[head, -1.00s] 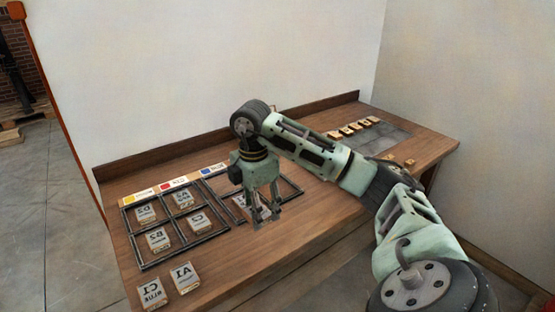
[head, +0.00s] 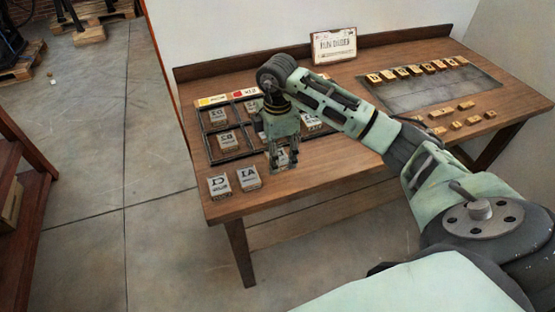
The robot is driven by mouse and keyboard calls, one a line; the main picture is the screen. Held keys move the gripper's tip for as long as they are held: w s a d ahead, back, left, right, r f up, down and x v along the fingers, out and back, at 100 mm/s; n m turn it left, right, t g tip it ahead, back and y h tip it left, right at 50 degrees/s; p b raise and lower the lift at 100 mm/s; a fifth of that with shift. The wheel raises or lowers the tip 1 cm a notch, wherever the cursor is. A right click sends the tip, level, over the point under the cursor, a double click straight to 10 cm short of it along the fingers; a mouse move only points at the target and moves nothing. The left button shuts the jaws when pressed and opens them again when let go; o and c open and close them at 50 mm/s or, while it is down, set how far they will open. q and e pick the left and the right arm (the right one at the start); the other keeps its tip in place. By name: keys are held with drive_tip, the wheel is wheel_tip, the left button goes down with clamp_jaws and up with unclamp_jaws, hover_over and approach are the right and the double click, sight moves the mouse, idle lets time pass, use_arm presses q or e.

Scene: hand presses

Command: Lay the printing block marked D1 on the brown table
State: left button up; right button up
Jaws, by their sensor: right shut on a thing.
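My right gripper (head: 283,160) is shut on a grey printing block (head: 283,156) near the front of the brown table (head: 330,160). The mark on this block is mostly hidden by the fingers and I cannot read it. Whether the block touches the table is unclear. To its left, two blocks lie on bare wood at the front: one looks like C1 (head: 218,186), the other like A1 (head: 249,178). More blocks sit in the black frame behind, including one that looks like B3 (head: 228,140). My left gripper is not in view.
The black frame (head: 210,158) has coloured labels (head: 227,97) behind it. A grey slab (head: 425,92) with a row of small wooden pieces (head: 417,70) lies at the right. A sign (head: 333,46) stands at the back. Bare wood shows at the front middle.

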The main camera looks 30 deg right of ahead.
wheel_tip(320, 180, down, 4)
drive_tip(key=shift+f+p, duration=0.1)
drive_tip(key=shift+p, duration=0.3)
drive_tip(key=o, duration=1.2)
drive_tip(key=shift+f, duration=0.1)
drive_tip(key=shift+r, duration=0.65)
wheel_tip(320, 180, up, 11)
drive_tip(key=shift+r+b, duration=0.1)
drive_tip(key=shift+b, duration=0.8)
